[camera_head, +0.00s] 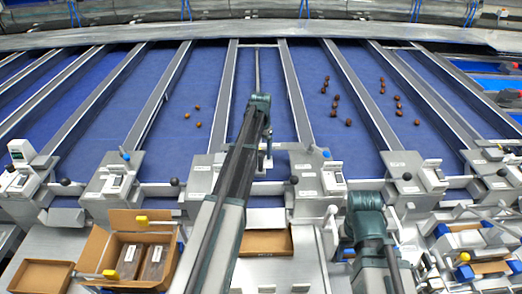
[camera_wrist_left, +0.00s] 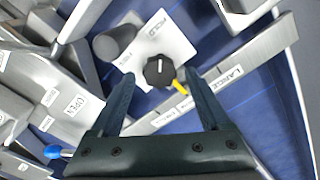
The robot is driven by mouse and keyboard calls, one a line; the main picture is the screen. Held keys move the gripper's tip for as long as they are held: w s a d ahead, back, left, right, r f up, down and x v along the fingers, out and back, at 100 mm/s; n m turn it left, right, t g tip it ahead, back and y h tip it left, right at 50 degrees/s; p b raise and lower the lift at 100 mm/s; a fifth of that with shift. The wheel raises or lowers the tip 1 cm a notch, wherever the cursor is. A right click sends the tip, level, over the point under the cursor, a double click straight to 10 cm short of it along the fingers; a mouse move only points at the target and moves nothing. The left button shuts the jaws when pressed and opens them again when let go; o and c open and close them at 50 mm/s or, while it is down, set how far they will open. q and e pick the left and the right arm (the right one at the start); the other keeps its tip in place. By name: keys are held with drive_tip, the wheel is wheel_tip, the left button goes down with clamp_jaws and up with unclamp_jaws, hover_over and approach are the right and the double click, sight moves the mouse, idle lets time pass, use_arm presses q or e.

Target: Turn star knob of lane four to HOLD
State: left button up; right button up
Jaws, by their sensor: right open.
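In the left wrist view a black star knob (camera_wrist_left: 158,71) sits on a white plate (camera_wrist_left: 178,40) with a word that looks like HOLD near its top. A yellow pointer (camera_wrist_left: 180,88) extends from the knob to the lower right, away from that word. My left gripper (camera_wrist_left: 161,77) is open, with one finger on each side of the knob; I cannot tell whether they touch it. In the head view my left arm hides the knob and most of that gripper. My right gripper (camera_head: 350,252) is open and low at right of centre, partly hidden by its own arm.
A grey cylinder (camera_wrist_left: 114,43) stands close beside the plate. A blue-tipped lever (camera_wrist_left: 55,151) lies near an OPEN label. Dates (camera_head: 336,98) lie on blue lanes between metal dividers (camera_head: 296,95). A cardboard box (camera_head: 98,247) and an empty tray (camera_head: 264,243) stand at the front.

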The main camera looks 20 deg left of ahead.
use_arm(q)
wheel_tip(320, 180, up, 14)
drive_tip(key=p, duration=1.4)
drive_tip(key=shift+f, duration=0.1)
drive_tip(key=shift+s+d, duration=0.1)
drive_tip(key=s+d+n, duration=0.1)
drive_tip(key=s+d, duration=0.8)
drive_tip(key=s, duration=0.3)
drive_tip(key=s+d+n, duration=0.1)
drive_tip(key=s+d, duration=0.7)
drive_tip(key=s, duration=0.3)
drive_tip(key=s+d+f+m+b, duration=0.1)
drive_tip(key=s+d+f+b, duration=0.1)
drive_tip(key=d+f+b, duration=0.2)
drive_tip(key=s+d+f+m+b, duration=0.1)
drive_tip(key=s+d+f+b, duration=0.1)
drive_tip(key=f+b, duration=0.8)
drive_tip(key=s+d+f+m+y+b, duration=0.1)
drive_tip(key=s+d+f+b, duration=0.1)
drive_tip(key=d+f+b, duration=0.3)
wheel_tip(320, 180, down, 3)
drive_tip(key=b, duration=0.3)
drive_tip(key=shift+s+d+m, duration=0.25)
drive_tip(key=shift+d+m, duration=0.05)
